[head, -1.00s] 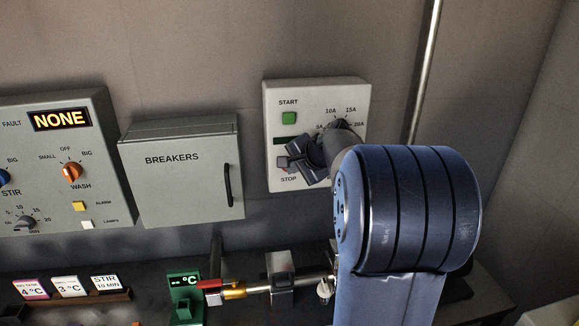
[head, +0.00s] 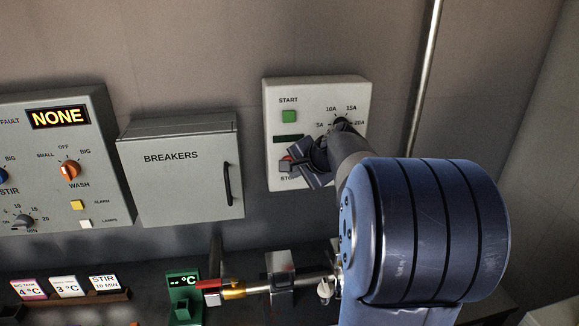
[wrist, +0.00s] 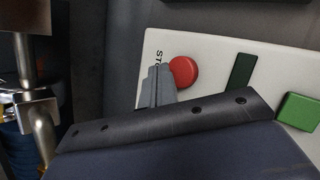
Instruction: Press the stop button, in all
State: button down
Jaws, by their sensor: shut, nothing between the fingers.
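The red stop button (wrist: 184,72) is on the pale control box (head: 355,92), above the STOP label. In the head view my gripper (head: 287,165) covers most of it, with a little red (head: 284,158) showing. In the wrist view the button is round and largely visible. My gripper's fingertips (wrist: 161,76) are shut and empty, right beside the button on the label side. I cannot tell whether they touch it. The green start button (head: 288,117) is higher on the same box and also shows in the wrist view (wrist: 297,110).
A dark display window (wrist: 242,70) lies between the two buttons. A dial with ampere marks is partly behind my arm. The grey breakers box (head: 185,195) is to the left, and a vertical pipe (head: 424,80) is to the right.

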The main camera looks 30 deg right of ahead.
jog(key=s, duration=0.2)
jog(key=s+a+b, duration=0.1)
jog(key=s, duration=0.1)
jog(key=shift+w, duration=0.1)
dwell(0.7)
jog(key=shift+s+a+b, duration=0.2)
jog(key=shift+s+a, duration=0.1)
jog(key=shift+s, duration=0.7)
jog(key=shift+s+a+b, duration=0.15)
jog(key=shift+s+a, duration=0.15)
jog(key=shift+s, duration=0.65)
